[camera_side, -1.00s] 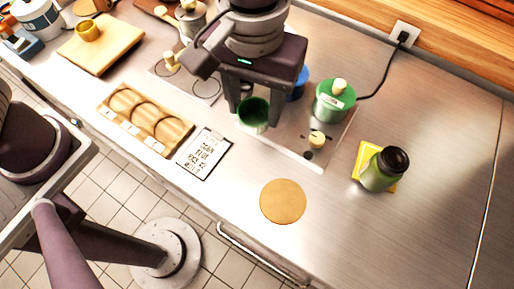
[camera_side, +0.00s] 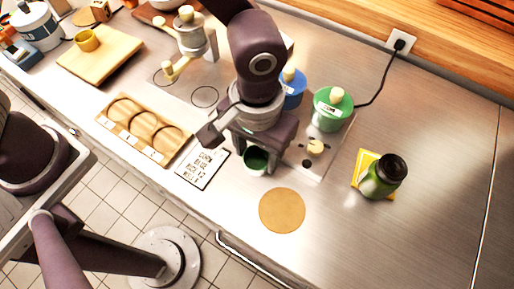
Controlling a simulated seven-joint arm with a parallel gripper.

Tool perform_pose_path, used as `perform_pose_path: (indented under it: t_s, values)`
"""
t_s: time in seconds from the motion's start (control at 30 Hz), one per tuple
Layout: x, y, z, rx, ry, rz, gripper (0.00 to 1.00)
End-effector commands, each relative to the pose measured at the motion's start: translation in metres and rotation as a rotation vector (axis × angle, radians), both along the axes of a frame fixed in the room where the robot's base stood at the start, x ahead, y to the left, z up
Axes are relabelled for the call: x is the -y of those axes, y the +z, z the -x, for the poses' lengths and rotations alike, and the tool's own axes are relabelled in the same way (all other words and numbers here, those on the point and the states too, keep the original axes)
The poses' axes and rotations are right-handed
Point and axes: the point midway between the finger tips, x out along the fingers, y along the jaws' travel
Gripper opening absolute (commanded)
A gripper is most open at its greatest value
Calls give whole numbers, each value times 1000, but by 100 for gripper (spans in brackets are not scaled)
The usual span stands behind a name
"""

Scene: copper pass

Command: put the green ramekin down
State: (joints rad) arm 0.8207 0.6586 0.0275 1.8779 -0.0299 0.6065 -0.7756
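The green ramekin (camera_side: 256,157) is between the fingers of my gripper (camera_side: 254,163), with its dark green inside facing up. My gripper is shut on it. The ramekin is over the steel counter, between the white order card and the round cork mat (camera_side: 282,210), up and left of the mat. I cannot tell whether its base touches the counter. My fingers and hand hide part of its sides.
A wooden tray (camera_side: 171,157) with three round recesses lies left of the card (camera_side: 203,168). Blue (camera_side: 292,88) and green (camera_side: 332,108) lidded canisters stand behind my gripper. Counter around the mat is clear.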

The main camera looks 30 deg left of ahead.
Motion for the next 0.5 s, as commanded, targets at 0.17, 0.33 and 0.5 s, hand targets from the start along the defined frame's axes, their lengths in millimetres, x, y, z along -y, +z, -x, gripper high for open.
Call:
perform_pose_path:
  t_s: [0.17, 0.33, 0.5]
  values:
    - [0, 0, 0, 0, 0, 0, 69]
    - [0, 1, 0, 1, 0, 1, 69]
    - [1, 21, -1, 5, 0, 5, 69]
